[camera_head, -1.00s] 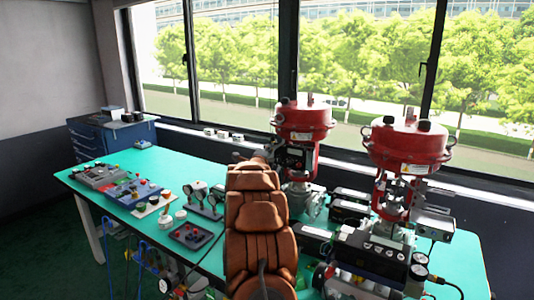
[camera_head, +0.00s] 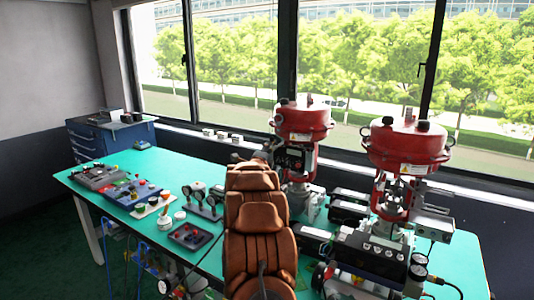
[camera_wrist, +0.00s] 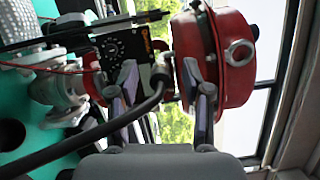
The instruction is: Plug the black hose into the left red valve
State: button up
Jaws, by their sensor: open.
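The left red valve (camera_head: 303,122) stands at the back of the bench. In the wrist view its red housing (camera_wrist: 225,55) lies on its side at the upper right, with a black box (camera_wrist: 122,48) beside it. A thick black hose (camera_wrist: 85,140) runs from the lower left and bends up between my fingers. Its upper end is at or very near the black box and a fitting; I cannot tell if it is seated. My gripper (camera_wrist: 160,82) is open, one finger on each side of the hose end. In the head view my arm hides the gripper.
The right red valve (camera_head: 406,145) stands to the right, with black blocks and gauges below it. Small panels and gauges (camera_head: 150,195) cover the left of the green bench (camera_head: 150,162). Another thin black cable (camera_wrist: 90,32) crosses the wrist view. Windows stand close behind.

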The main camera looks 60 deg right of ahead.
jog(key=v, duration=1.1)
jog(key=shift+a, duration=0.1)
